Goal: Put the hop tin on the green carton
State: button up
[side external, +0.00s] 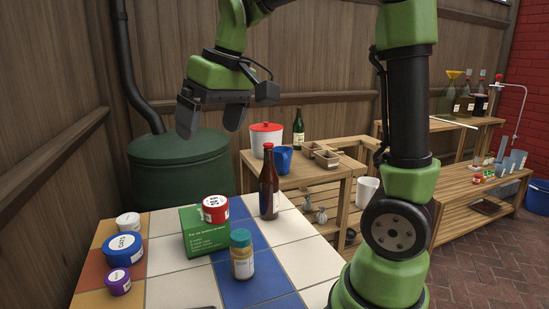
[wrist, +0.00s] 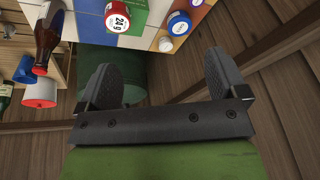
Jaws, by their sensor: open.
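The green carton (side external: 207,236) stands on the tiled table. A red tin (side external: 215,209) with a white label sits on top of it; this may be the hop tin, but I cannot read a name on it. The wrist view shows the red tin (wrist: 117,22) at the top, partly covering the carton (wrist: 131,10). My gripper (side external: 210,129) is open and empty, high above the table's back edge, apart from tin and carton. Its two spread fingers frame the wrist view (wrist: 161,85), with nothing between them.
A blue oats tin (side external: 123,254), a white tin (side external: 128,221) and a purple tin (side external: 117,282) stand left of the carton. A brown bottle (side external: 269,188) and a jar (side external: 242,258) stand right of it. A dark green barrel (side external: 180,164) is behind the table.

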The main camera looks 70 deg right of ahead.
jog(key=s+a+f+t, duration=0.1)
jog(key=s+a, duration=0.2)
jog(key=s, duration=0.4)
jog(key=s+a+f+m+t+y, duration=0.1)
jog(key=s+a+t, duration=0.1)
jog(key=s, duration=0.5)
jog(key=shift+a+m+t+y, duration=0.3)
jog(key=shift+a, duration=0.45)
